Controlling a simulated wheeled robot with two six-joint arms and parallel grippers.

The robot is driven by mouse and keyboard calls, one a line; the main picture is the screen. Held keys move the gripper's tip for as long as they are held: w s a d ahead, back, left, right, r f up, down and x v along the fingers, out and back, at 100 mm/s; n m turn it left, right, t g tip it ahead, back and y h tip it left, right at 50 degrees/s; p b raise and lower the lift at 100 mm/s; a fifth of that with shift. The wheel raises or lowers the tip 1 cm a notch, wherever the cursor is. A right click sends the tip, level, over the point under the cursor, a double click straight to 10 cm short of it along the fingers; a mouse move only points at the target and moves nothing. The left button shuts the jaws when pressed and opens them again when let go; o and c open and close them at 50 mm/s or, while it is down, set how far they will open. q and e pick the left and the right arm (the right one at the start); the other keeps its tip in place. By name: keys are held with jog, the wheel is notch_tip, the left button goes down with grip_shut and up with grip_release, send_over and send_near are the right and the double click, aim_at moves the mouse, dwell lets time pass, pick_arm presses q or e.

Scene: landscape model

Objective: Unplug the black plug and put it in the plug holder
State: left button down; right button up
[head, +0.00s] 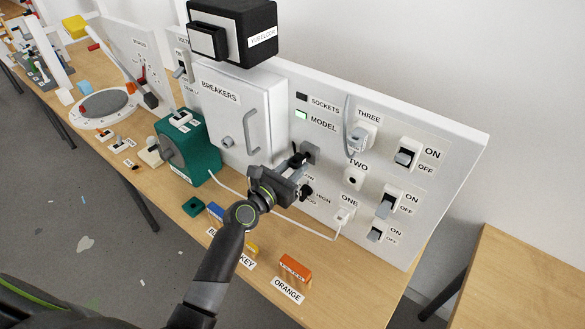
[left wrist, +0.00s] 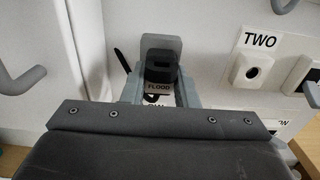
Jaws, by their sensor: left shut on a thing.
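My left gripper (head: 298,168) reaches in from the lower part of the head view to the white panel, left of the socket marked TWO. In the left wrist view its two fingers (left wrist: 160,92) are on either side of a small dark piece, which looks like the black plug (left wrist: 161,68). That piece is in front of a grey block (left wrist: 161,44) on the panel; I cannot tell whether they touch. The block also shows in the head view (head: 310,151). Socket TWO (head: 352,178) is empty, with its dark hole visible. My right gripper is not in view.
Light plugs with cables are in sockets THREE (head: 361,137) and ONE (head: 343,215). Switches (head: 405,157) line the panel's right side. A breaker box (head: 238,115) with a handle and a green block (head: 188,145) stand left. An orange block (head: 295,268) lies in front.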

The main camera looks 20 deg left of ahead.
pick_arm(q)
jog(key=shift+x, duration=1.1)
jog(key=c, duration=1.1)
grip_release()
jog(key=shift+o, duration=0.2)
jog(key=shift+s, duration=0.1)
jog(key=b+v, duration=0.2)
jog(key=v, duration=1.5)
jog(key=shift+s, duration=0.15)
